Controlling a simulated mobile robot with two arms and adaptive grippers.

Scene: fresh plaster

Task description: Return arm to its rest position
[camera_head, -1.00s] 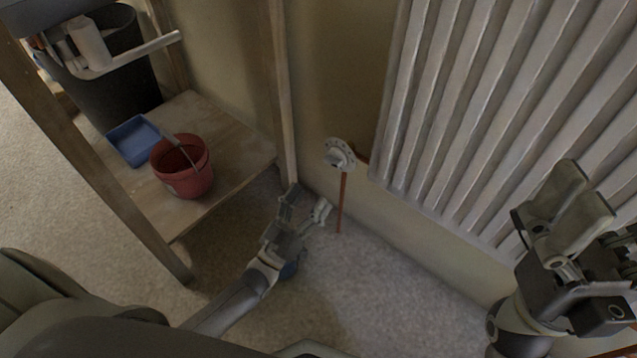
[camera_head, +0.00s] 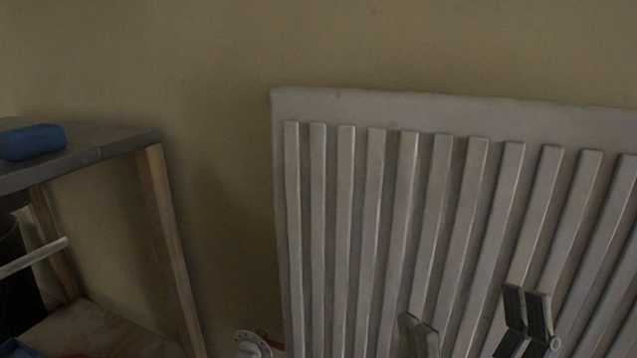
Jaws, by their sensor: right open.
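My right gripper (camera_head: 472,303) shows at the bottom edge, right of the middle, in front of the radiator (camera_head: 395,215). Its two fingers point up and stand well apart, with nothing seen between them. The gripper's body and arm are cut off below the picture. My left gripper and arm are not in view.
The white ribbed radiator fills the right side, against a bare beige wall (camera_head: 300,40). At its lower left is a round white valve (camera_head: 252,345). At the left stands a wooden-legged shelf (camera_head: 110,143) with a blue object (camera_head: 32,142) on top.

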